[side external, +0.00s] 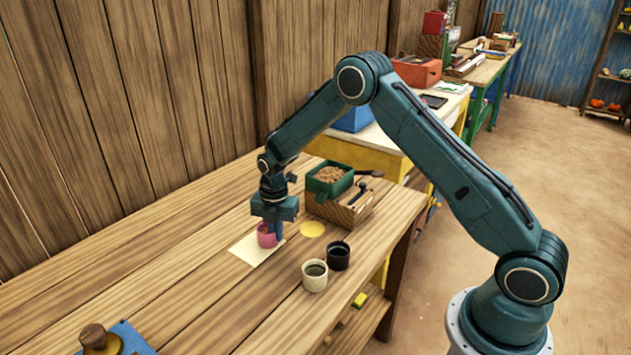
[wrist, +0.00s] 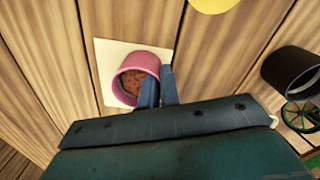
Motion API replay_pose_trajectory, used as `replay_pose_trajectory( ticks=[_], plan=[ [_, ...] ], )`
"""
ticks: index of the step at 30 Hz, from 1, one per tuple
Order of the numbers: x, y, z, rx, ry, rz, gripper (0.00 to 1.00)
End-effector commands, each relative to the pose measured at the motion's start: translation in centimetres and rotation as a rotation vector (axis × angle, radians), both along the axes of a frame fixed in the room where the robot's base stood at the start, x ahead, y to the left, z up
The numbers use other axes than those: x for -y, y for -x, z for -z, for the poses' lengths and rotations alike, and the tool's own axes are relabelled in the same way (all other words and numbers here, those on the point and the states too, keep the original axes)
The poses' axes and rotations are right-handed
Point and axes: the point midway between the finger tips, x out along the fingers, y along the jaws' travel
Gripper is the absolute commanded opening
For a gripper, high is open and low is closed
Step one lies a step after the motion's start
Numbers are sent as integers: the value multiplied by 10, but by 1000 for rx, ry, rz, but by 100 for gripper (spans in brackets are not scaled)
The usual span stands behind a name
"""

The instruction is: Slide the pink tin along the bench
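The pink tin (side external: 265,238) stands upright on a pale square card (side external: 245,252) on the wooden bench (side external: 170,262). In the wrist view the tin (wrist: 128,70) has brownish contents, and the card (wrist: 103,48) shows around it. My gripper (side external: 277,226) is low over the card at the tin's right side. In the wrist view its two fingers (wrist: 158,88) are close together and overlap the tin's right rim. They look shut with nothing between them; whether they touch the tin is unclear.
A yellow disc (side external: 312,229) lies right of the card. A cream cup (side external: 315,276) and a black cup (side external: 338,257) stand nearer the bench's front edge. A wooden box (side external: 340,208) with a green tray (side external: 329,181) stands behind. The bench left of the card is largely clear.

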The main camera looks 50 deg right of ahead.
Motion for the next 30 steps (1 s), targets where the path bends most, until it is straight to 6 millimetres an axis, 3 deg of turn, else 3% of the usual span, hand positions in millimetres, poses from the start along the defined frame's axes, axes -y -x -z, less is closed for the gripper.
replay_pose_trajectory(
  ticks=[12, 25, 30],
  plan=[
    [-25, -13, 0, 0, 0, -1, 0],
    [-28, -14, 0, 0, 0, 0, 0],
    [-28, -14, 0, 1, 0, 0, 29]
  ],
)
